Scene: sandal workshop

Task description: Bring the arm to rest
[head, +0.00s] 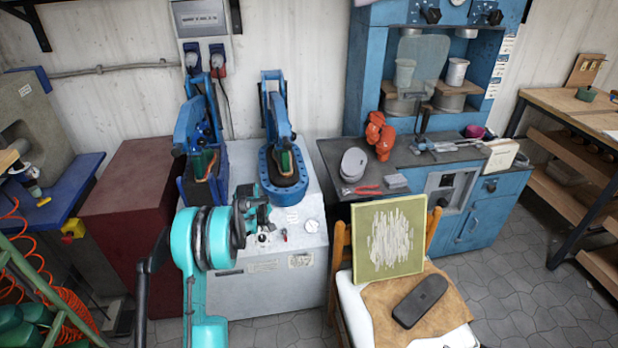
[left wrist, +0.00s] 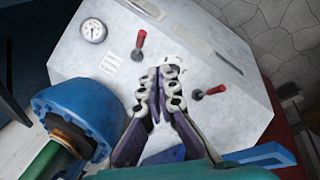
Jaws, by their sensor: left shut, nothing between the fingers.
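My left gripper (head: 263,236) is in front of the grey press machine (head: 305,195), over its control panel; my teal arm comes up from below. In the left wrist view the gripper's fingers (left wrist: 160,78) are shut together with nothing between them. They hover over the panel, between two red levers (left wrist: 139,41) (left wrist: 215,90); I cannot tell whether they touch it. My right gripper is in neither view.
Two blue press stations (head: 203,160) (head: 283,170) stand behind my gripper. A gauge (head: 312,226) sits on the panel. A chair holds a greenish board (head: 389,238) and a dark sole (head: 420,301). A blue cabinet (head: 490,215) and a maroon cabinet (head: 130,200) flank the press.

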